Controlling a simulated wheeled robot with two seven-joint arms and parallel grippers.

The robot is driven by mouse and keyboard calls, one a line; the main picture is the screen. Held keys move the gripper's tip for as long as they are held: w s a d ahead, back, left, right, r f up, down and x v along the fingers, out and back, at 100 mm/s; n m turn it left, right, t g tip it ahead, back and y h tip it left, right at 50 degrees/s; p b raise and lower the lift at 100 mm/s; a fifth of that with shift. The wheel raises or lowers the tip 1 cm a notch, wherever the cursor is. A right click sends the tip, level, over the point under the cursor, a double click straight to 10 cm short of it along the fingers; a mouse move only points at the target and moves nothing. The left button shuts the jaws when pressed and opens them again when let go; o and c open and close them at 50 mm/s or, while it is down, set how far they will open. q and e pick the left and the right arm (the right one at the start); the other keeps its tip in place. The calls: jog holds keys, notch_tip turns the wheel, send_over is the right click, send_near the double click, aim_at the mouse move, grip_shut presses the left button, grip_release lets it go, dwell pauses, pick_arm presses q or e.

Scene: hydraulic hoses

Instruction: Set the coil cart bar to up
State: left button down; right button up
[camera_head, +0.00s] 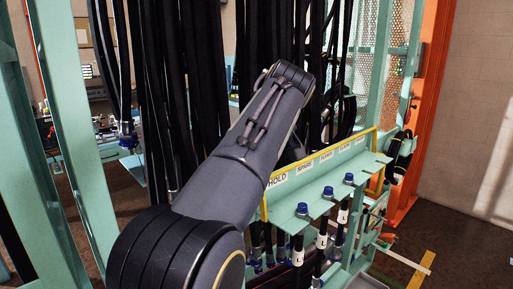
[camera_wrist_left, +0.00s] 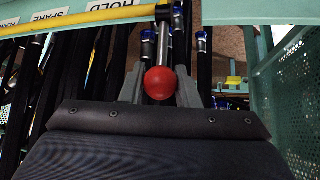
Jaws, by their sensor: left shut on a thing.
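A metal bar (camera_wrist_left: 163,42) with a red ball knob (camera_wrist_left: 160,83) shows in the left wrist view. Its far end meets a dark fitting at the yellow rail. My left gripper (camera_wrist_left: 160,90) has one grey finger on each side of the bar, by the knob, and is shut on it. In the head view my left arm covers the middle, and the gripper and bar are hidden behind it. The bar's up or down position cannot be told clearly. My right gripper is in neither view.
A green hose rack (camera_head: 375,160) with a yellow rail (camera_head: 322,155) and labels including HOLD and SPARE stands right of my arm. Several black hoses (camera_head: 170,90) hang behind it. Blue-capped hose ends (camera_head: 302,209) sit along the shelf. An orange post (camera_head: 428,100) stands at right.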

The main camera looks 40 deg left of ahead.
pick_arm(q)
jog(key=shift+a+f, duration=0.25)
jog(key=c, duration=1.1)
grip_release()
jog(key=shift+s, duration=0.1)
jog(key=shift+r, duration=0.1)
jog(key=shift+d+r, duration=0.2)
jog(key=shift+r, duration=0.1)
jog(key=v, duration=0.7)
